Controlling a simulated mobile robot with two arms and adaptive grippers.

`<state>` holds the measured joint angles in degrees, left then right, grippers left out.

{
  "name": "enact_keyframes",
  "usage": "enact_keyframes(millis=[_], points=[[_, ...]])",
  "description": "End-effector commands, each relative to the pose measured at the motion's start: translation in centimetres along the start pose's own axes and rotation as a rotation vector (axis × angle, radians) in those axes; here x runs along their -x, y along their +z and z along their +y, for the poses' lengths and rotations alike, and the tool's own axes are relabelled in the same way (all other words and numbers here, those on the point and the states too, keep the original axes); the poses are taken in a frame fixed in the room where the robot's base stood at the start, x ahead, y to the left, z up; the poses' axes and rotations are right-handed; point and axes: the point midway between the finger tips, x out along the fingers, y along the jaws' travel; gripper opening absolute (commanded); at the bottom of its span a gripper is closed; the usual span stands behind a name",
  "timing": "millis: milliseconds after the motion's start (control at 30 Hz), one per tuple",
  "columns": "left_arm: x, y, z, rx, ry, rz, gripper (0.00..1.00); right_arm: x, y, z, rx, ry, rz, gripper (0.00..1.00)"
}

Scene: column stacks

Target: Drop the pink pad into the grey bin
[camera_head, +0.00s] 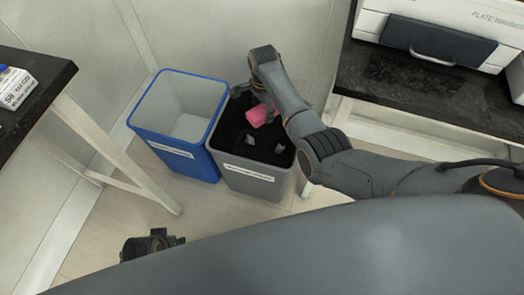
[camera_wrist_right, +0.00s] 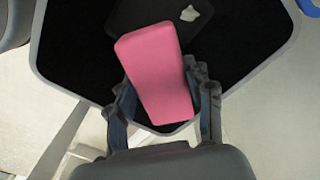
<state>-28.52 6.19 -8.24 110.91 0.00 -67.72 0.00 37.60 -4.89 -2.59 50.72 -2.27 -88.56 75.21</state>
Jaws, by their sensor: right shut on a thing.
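The pink pad (camera_head: 258,115) is held by my right gripper (camera_head: 268,108) over the opening of the grey bin (camera_head: 252,182). In the right wrist view the pad (camera_wrist_right: 157,68) is a pink block, slightly tilted, between the two fingers of the gripper (camera_wrist_right: 165,105). The bin's dark inside and pale rim (camera_wrist_right: 60,86) lie below it. A gap between pad and bin floor seems to show, but its height is hard to tell. My left gripper (camera_head: 150,243) shows only in part at the lower left of the head view, and its fingers cannot be made out.
A blue bin (camera_head: 185,160) stands directly left of the grey one. Small pale scraps (camera_head: 250,140) lie inside the grey bin. A dark bench with a plate warmer (camera_head: 440,40) is at the right. Another dark table with a white box (camera_head: 15,87) is at the left.

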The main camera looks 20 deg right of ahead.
Motion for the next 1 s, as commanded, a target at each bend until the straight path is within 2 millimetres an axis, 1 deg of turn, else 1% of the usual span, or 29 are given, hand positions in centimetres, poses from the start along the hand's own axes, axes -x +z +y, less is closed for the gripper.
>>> enact_keyframes(millis=[33,300,600,800,1000], points=[[0.5,-0.2,-0.1,0.001,-0.001,0.006,0.40,-0.4,0.0,0.0,0.000,0.000,0.000,0.27],[4.4,-1.4,-0.3,0.004,-0.005,0.029,0.40,-1.7,0.0,0.0,0.000,-0.001,0.001,0.27],[8.8,-1.7,-0.4,0.007,-0.009,0.052,0.40,-3.1,0.0,0.0,0.000,-0.001,0.001,0.27],[10.8,-1.5,-0.5,0.008,-0.011,0.061,0.40,-3.7,0.0,0.0,0.000,-0.001,0.000,0.27],[11.6,-1.4,-0.5,0.009,-0.012,0.063,0.40,-3.8,0.0,0.0,0.000,0.000,0.000,0.27]])
